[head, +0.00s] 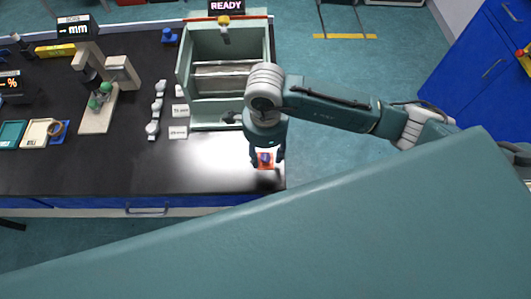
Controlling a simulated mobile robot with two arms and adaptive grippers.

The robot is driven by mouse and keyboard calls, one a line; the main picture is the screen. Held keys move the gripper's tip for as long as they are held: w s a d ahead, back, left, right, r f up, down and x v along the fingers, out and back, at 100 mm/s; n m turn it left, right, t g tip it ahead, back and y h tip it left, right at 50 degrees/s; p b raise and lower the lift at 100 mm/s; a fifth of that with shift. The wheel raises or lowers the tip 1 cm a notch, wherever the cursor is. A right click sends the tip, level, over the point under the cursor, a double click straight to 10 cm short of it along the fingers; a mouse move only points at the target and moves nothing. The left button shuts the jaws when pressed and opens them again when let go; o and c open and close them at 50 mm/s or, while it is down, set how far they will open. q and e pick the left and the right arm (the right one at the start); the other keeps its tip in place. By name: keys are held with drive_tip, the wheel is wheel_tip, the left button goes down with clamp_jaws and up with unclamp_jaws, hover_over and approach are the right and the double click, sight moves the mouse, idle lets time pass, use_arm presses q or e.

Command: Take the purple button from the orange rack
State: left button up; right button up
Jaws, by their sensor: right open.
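The orange rack (265,166) is a small orange block on the black bench top, near its right front corner. A small purple-blue piece, apparently the purple button (265,158), shows at the rack between my fingers. My right gripper (267,157) points down over the rack. Its fingers are open, one on the left and one on the right of the button. I cannot tell whether they touch it. The gripper body hides part of the area behind the rack. My left gripper is not in view.
The open green-grey rheometer cabinet (185,70) with a READY display (227,5) stands just behind my right gripper. Several white dial-like pieces (153,128) and a stand with green parts (98,115) are further left. The bench left of the rack is clear.

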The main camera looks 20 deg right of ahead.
drive_tip(key=shift+f, duration=0.15)
drive_tip(key=shift+c, duration=0.5)
drive_tip(key=c, duration=0.8)
